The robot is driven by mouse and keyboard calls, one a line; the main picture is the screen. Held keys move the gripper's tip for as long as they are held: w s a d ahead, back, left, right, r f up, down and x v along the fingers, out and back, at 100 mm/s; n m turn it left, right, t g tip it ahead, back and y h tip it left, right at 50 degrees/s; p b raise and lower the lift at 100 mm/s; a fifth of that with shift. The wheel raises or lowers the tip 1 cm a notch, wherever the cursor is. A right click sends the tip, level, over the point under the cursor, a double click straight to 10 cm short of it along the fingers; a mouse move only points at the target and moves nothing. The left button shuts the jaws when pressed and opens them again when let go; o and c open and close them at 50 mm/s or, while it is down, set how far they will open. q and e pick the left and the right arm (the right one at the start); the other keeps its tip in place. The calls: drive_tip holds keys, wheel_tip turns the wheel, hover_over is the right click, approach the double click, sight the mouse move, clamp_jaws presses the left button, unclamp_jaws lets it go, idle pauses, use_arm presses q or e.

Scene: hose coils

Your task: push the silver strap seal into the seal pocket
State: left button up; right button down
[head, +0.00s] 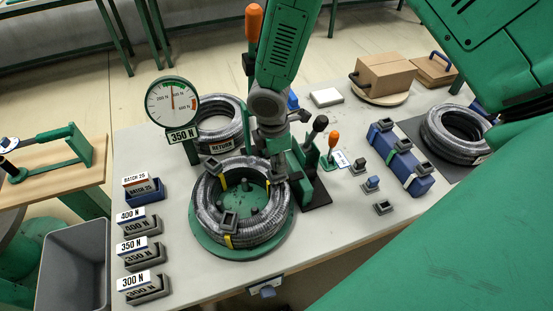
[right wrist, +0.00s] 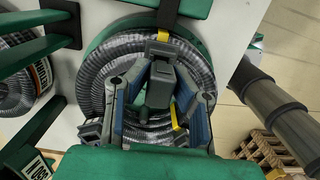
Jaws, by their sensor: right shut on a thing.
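My right gripper (head: 276,172) points down at the right side of the hose coil (head: 207,212) on its green round base (head: 215,248). In the right wrist view its blue-padded fingers (right wrist: 160,100) are shut on a grey block (right wrist: 159,88), which seems to be the silver strap seal. The block is over the coil, close to a grey holder by a yellow strap (right wrist: 163,37). I cannot tell whether they touch. A hollow grey square fitting (head: 229,221), perhaps a seal pocket, sits at the coil's front. My left gripper is not in view.
A dial gauge (head: 172,102) stands behind left. Labelled blocks (head: 140,282) line the left edge. A blue case (head: 400,160) and another coil (head: 455,133) are right.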

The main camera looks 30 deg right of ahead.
drive_tip(key=shift+f+b, duration=0.6)
drive_tip(key=shift+f, duration=0.35)
idle(0.6)
drive_tip(key=c, duration=1.1)
unclamp_jaws()
drive_tip(key=shift+r, duration=0.35)
drive_tip(key=shift+a+r+p, duration=0.1)
drive_tip(key=shift+r+p, duration=0.7)
drive_tip(key=shift+r, duration=0.1)
drive_tip(key=shift+a+r, duration=0.1)
drive_tip(key=shift+r, duration=0.85)
drive_tip(key=shift+r, duration=0.1)
